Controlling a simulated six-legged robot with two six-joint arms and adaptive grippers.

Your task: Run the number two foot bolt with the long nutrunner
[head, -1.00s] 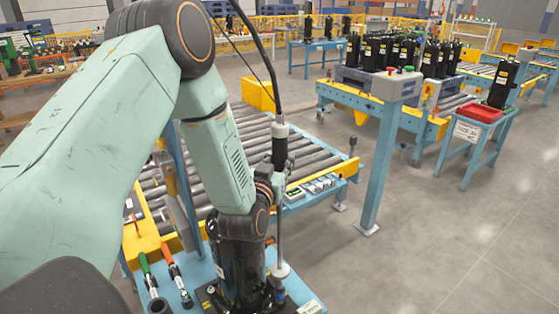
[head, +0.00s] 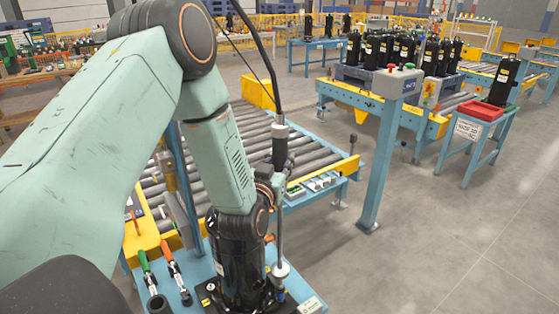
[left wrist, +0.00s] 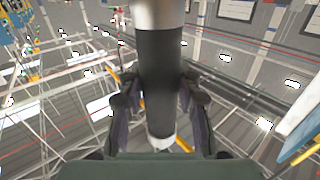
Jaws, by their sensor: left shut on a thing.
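The long nutrunner (head: 280,150) stands nearly upright, with a dark body, a silver top and a cable running up from it. Its thin shaft runs down to a pale disc (head: 280,270) beside a black compressor (head: 238,262). My left gripper (head: 273,186) is shut around the nutrunner's body. In the left wrist view the nutrunner (left wrist: 160,70) fills the middle, with the fingers of my left gripper (left wrist: 160,110) on both sides of it. The compressor is partly hidden by my left arm. The foot bolts and the tip's contact are too small or hidden to tell. My right gripper is not in view.
A blue bench (head: 205,268) carries a green-handled tool (head: 147,270) and an orange-handled tool (head: 176,272). A roller conveyor (head: 205,165) lies behind. A blue post (head: 378,180) stands right of it. A red tray (head: 484,111) sits on a stand. The floor at right is clear.

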